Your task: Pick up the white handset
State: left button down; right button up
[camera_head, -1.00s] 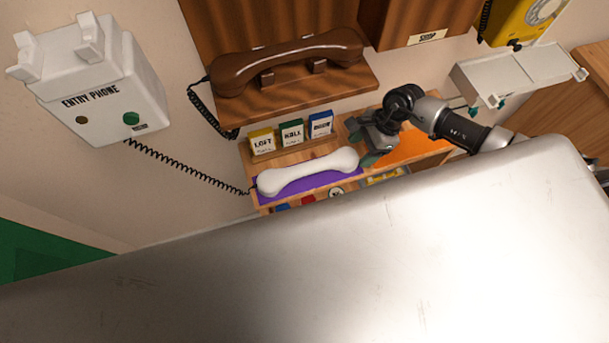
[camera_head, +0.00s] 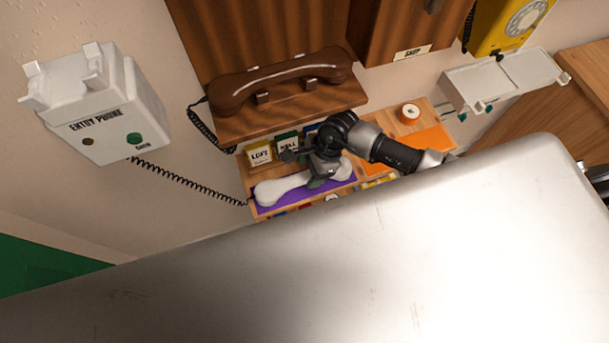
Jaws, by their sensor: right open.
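The white handset (camera_head: 280,189) lies on a purple mat (camera_head: 266,208) on the wooden shelf, with a black coiled cord running left to the white entry phone (camera_head: 106,108) on the wall. My right gripper (camera_head: 303,168) is open over the handset's right half. It hides part of the handset's middle and right end. I cannot tell whether the fingers touch it or straddle it. My left gripper is not in view.
A brown handset (camera_head: 280,80) rests on a wooden wall phone just above. Small labelled boxes, including LOFT (camera_head: 259,154), stand behind the white handset. A large pale surface (camera_head: 330,260) fills the foreground.

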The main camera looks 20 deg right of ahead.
aim_at(305, 175)
jog(key=x, duration=0.5)
jog(key=shift+a, duration=0.15)
jog(key=shift+c, duration=0.5)
grip_shut()
jog(key=shift+r, duration=0.1)
